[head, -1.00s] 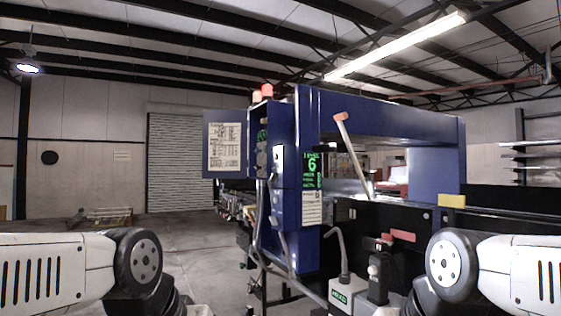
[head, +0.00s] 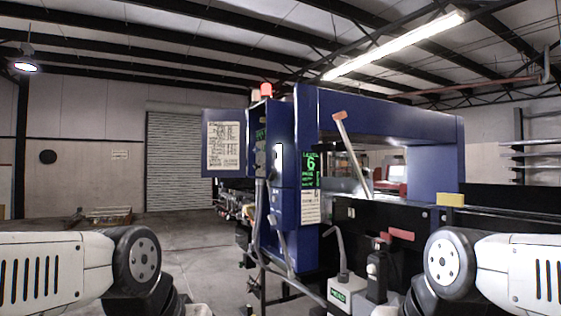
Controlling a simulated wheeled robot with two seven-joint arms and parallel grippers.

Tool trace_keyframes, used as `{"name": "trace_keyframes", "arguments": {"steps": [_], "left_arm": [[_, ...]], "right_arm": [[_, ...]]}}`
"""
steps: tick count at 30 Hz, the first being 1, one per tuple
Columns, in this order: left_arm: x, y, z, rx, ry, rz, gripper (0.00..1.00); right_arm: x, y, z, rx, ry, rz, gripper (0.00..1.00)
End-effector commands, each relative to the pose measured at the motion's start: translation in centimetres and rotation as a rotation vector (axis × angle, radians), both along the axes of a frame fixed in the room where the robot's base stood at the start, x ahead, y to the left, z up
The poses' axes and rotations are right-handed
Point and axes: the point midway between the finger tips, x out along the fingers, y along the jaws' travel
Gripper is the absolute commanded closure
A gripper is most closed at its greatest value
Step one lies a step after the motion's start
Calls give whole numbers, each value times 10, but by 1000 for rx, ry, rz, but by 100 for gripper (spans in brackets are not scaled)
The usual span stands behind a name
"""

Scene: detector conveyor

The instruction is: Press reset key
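The blue detector machine (head: 380,107) stands ahead, right of the middle, in the head view. On its near end is a blue control cabinet (head: 284,235) with an open door (head: 223,150) that carries a printed sheet. A panel with green lit text and a large 6 (head: 311,168) is on the cabinet's right side, with a white label below it. I cannot make out a reset key at this size. My two arms show at the lower left and lower right, well short of the machine. Neither gripper is in the picture.
A grey box with a green label (head: 343,292) and a black device (head: 378,272) stand low before the machine. Hoses hang from the cabinet. A slanted bar (head: 351,152) leans at the opening. Open concrete floor (head: 195,250) lies to the left.

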Motion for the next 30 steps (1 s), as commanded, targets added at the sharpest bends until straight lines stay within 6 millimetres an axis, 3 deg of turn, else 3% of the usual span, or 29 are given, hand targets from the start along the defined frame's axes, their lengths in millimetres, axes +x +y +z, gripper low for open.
{"name": "trace_keyframes", "arguments": {"steps": [13, 18, 19, 30], "left_arm": [[0, 0, 0, 0, 0, 0, 64], [0, 0, 0, 0, 0, 0, 97], [0, 0, 0, 0, 0, 0, 100], [0, 0, 0, 0, 0, 0, 100]], "right_arm": [[0, 0, 0, 0, 0, 0, 100], [0, 0, 0, 0, 0, 0, 100], [0, 0, 0, 0, 0, 0, 100], [0, 0, 0, 0, 0, 0, 100]]}}
